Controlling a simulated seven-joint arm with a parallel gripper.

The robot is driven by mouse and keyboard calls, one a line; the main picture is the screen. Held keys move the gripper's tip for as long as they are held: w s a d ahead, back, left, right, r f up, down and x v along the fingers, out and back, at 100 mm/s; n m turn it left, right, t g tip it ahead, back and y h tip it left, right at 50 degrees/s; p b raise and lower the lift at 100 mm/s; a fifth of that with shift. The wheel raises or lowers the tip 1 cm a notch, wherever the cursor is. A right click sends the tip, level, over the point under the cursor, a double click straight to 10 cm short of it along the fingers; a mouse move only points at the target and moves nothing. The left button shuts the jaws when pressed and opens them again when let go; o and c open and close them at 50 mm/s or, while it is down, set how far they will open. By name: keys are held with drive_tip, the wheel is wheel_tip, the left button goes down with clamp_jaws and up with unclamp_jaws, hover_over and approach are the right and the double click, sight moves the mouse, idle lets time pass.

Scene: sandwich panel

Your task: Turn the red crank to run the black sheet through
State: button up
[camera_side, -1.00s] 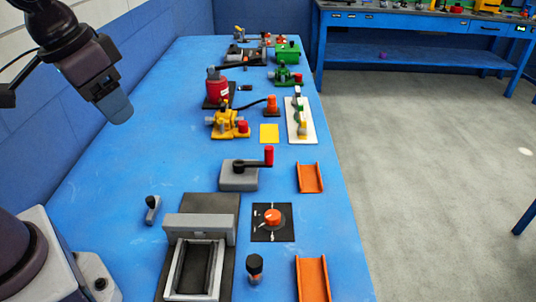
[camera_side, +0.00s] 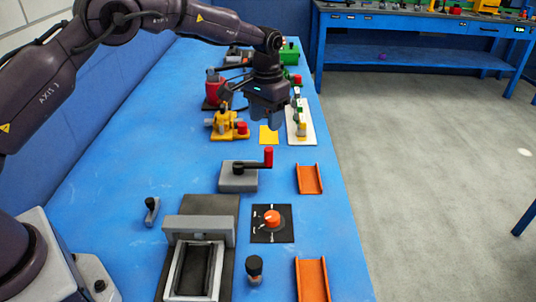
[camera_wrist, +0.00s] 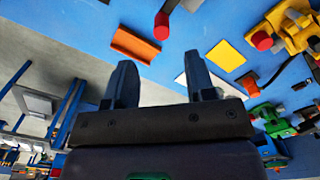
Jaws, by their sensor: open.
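The red crank handle (camera_side: 268,157) stands upright on a black arm on a grey block (camera_side: 238,180) at mid-table. The handle also shows at the top of the wrist view (camera_wrist: 161,26). My gripper (camera_side: 267,118) is in the air behind the crank, pointing down and apart from it. Its two fingers (camera_wrist: 160,72) are spread with nothing between them. I cannot single out the black sheet for sure. A dark flat plate (camera_side: 225,208) lies under a grey bar, and a black piece (camera_side: 195,270) sits inside a grey frame in front.
Orange channels (camera_side: 310,178) lie along the right edge. An orange-red knob (camera_side: 272,217) on a black plate, a black-topped knob (camera_side: 254,266) and a small grey lever (camera_side: 152,208) are near the front. A yellow device (camera_side: 228,124) stands left of my gripper.

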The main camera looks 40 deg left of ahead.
sight(268, 149)
drive_tip(key=f, duration=1.1)
drive_tip(key=shift+w+f, duration=0.15)
drive_tip(key=shift+w, duration=0.15)
clamp_jaws()
